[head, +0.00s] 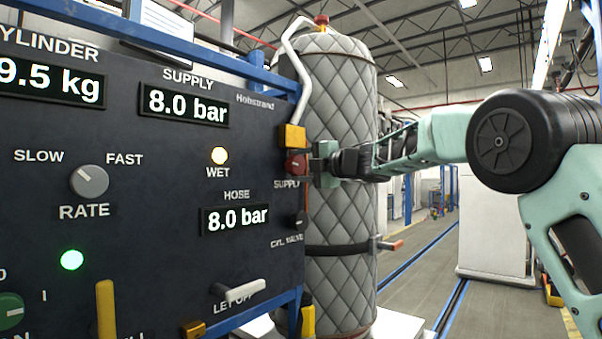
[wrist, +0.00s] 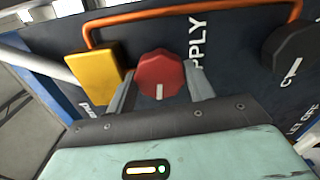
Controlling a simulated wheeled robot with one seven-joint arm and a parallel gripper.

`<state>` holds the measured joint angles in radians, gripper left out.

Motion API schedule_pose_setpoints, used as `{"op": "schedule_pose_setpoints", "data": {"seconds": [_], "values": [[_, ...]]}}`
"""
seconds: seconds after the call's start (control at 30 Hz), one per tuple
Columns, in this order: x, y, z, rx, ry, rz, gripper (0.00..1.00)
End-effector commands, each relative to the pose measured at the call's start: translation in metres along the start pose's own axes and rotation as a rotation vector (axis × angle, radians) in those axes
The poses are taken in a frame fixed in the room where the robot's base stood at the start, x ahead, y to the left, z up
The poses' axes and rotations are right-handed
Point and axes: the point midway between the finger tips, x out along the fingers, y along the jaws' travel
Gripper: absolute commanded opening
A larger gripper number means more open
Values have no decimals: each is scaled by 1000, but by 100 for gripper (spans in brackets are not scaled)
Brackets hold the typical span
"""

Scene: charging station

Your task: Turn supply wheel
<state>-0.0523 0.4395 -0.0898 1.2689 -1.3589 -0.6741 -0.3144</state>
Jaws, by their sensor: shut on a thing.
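The supply wheel (head: 296,164) is a small red knob on the right part of the dark panel, above the SUPPLY label. In the wrist view the red wheel (wrist: 160,74) shows a white mark pointing down toward my gripper. My gripper (head: 311,163) reaches in from the right, and in the wrist view its two fingers (wrist: 160,90) stand on either side of the wheel, shut on it. The supply readout (head: 187,105) shows 8.0 bar and the hose readout (head: 236,218) shows 8.0 bar.
A yellow block (head: 292,137) sits just above the wheel; an orange pipe (wrist: 180,12) runs close by. The dark cylinder valve knob (wrist: 290,46) is beside the wheel. A quilted grey cylinder (head: 335,100) stands behind the panel.

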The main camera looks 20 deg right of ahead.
Motion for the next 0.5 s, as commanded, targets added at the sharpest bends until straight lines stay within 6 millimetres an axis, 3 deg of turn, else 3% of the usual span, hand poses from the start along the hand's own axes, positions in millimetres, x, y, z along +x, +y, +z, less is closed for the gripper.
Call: {"op": "schedule_pose_setpoints", "data": {"seconds": [0.5], "values": [[0, -3, 0, -178, 2, -3, 30]]}}
